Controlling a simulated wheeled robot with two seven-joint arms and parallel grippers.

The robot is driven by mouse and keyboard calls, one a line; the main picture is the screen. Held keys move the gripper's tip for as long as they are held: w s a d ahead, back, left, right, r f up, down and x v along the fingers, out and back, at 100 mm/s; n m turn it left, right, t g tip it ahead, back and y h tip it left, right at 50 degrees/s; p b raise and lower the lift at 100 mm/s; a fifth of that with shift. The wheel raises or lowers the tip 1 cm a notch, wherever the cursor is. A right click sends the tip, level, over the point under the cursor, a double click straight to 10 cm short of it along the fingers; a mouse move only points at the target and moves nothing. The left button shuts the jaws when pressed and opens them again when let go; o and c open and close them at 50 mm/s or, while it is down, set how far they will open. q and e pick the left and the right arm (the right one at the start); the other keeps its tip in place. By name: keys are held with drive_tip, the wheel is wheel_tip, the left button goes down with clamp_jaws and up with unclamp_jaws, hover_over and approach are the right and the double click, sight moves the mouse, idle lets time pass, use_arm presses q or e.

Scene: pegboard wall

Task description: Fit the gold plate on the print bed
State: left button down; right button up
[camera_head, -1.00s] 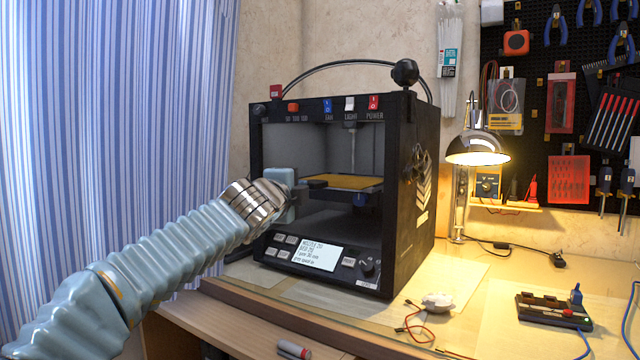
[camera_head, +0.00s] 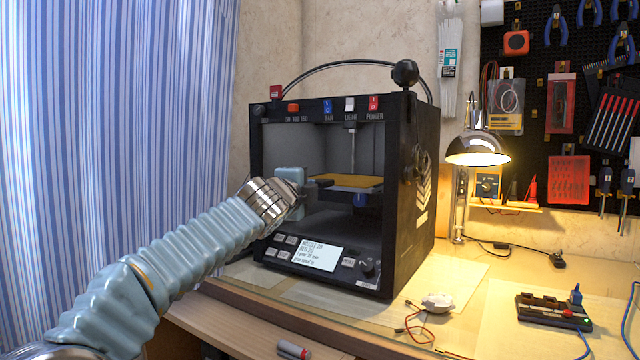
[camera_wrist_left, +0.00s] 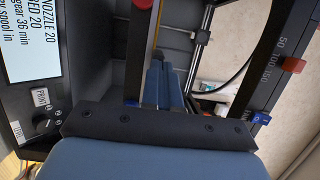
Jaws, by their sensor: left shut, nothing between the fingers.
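The gold plate (camera_head: 358,181) lies flat on the print bed (camera_head: 350,189) inside the black 3D printer (camera_head: 418,200). I cannot tell whether it is seated exactly. My left gripper (camera_head: 326,184) reaches through the printer's open front and is at the left end of the plate. It is shut with nothing in it. Whether its tips touch the plate or bed is unclear. In the left wrist view, the shut blue-grey fingers (camera_wrist_left: 160,84) point into the printer, and the plate shows only as a thin yellowish edge. My right gripper is not in view.
The printer's frame surrounds the opening, with switches along the top and a display (camera_head: 304,254) below. A lit lamp (camera_head: 477,150) stands to the right. A small white device with red wires (camera_head: 436,302) lies on the desk in front.

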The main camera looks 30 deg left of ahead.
use_arm(q)
drive_tip(key=s, duration=0.8)
drive_tip(key=shift+a, duration=0.3)
idle(0.6)
